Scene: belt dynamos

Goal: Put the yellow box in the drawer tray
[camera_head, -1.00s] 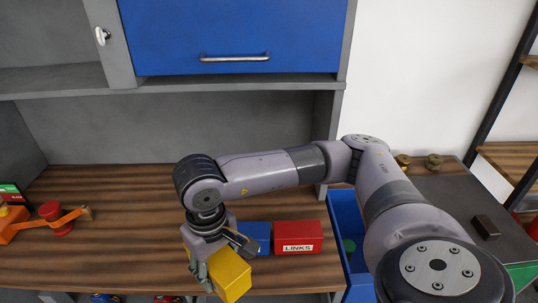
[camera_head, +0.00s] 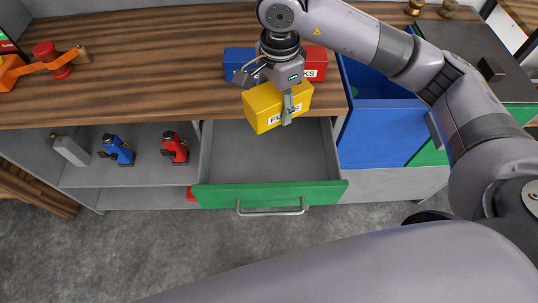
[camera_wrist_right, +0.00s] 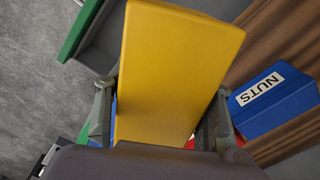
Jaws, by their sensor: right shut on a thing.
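The yellow box (camera_head: 266,108) has a white label that is partly covered by a gripper finger. My right gripper (camera_head: 287,104) is shut on it and holds it over the back of the open drawer, at the table's front edge. In the right wrist view the yellow box (camera_wrist_right: 168,75) fills the middle, between the two fingers (camera_wrist_right: 160,110). The drawer tray (camera_head: 262,150) is pulled out below the table, grey inside and empty where I can see it. Its front (camera_head: 270,194) is green with a metal handle. The box hides part of the tray's back. My left gripper is not in view.
A blue box (camera_head: 238,60) and a red box (camera_head: 316,65) stand on the table (camera_head: 150,65) behind the gripper. The blue box, labelled NUTS (camera_wrist_right: 275,100), shows in the right wrist view. A blue bin (camera_head: 380,125) stands right of the drawer. Small blue and red figures (camera_head: 118,150) sit on the left shelf.

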